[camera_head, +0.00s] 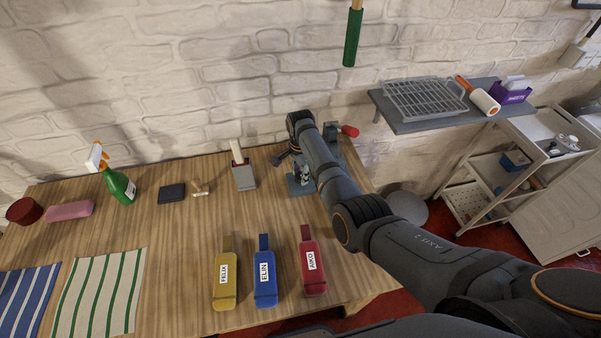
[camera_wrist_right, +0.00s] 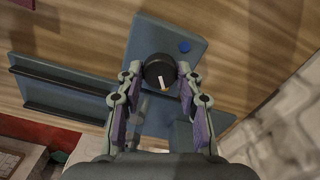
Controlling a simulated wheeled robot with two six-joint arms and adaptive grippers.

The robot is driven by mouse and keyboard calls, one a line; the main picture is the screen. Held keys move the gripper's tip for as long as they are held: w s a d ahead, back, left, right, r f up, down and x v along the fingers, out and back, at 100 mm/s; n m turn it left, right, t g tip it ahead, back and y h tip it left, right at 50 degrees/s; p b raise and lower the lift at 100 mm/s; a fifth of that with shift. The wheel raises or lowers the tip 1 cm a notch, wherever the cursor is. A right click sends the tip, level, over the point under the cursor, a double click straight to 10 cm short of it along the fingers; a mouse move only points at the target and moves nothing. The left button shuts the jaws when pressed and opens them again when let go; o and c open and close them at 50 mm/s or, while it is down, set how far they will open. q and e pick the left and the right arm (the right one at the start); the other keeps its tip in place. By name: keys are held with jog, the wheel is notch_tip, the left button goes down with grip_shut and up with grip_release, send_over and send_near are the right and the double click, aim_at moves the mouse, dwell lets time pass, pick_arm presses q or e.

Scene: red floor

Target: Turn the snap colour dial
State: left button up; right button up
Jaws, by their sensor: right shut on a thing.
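The dial is a round black knob (camera_wrist_right: 160,72) with a white pointer mark, on a blue-grey plate (camera_wrist_right: 150,35) with a blue dot at one corner. In the wrist view the pointer points down the picture, slightly tilted. My right gripper (camera_wrist_right: 160,78) is shut on the knob, one finger on each side. In the head view the right gripper (camera_head: 301,174) points down over the plate (camera_head: 297,189), near the back right of the wooden table (camera_head: 190,240); the knob is hidden there. My left gripper is not in view.
Yellow (camera_head: 225,285), blue (camera_head: 265,290) and red (camera_head: 313,275) named cases lie in front. A grey block (camera_head: 244,180) stands left of the plate. A red-handled item (camera_head: 348,131) is behind my arm. A wall shelf (camera_head: 430,122) is at right. The table's middle is clear.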

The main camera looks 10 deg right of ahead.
jog(key=shift+r+n+p, duration=0.1)
jog(key=shift+n+p, duration=0.45)
jog(key=shift+n, duration=0.65)
jog(key=n+p, duration=0.1)
jog(key=n, duration=0.1)
jog(key=shift+n, duration=0.3)
jog(key=n+p, duration=0.1)
jog(key=n, duration=0.2)
jog(key=shift+s+n, duration=0.1)
jog(key=shift+n, duration=1.3)
jog(key=shift+f, duration=0.2)
jog(key=o, duration=1.2)
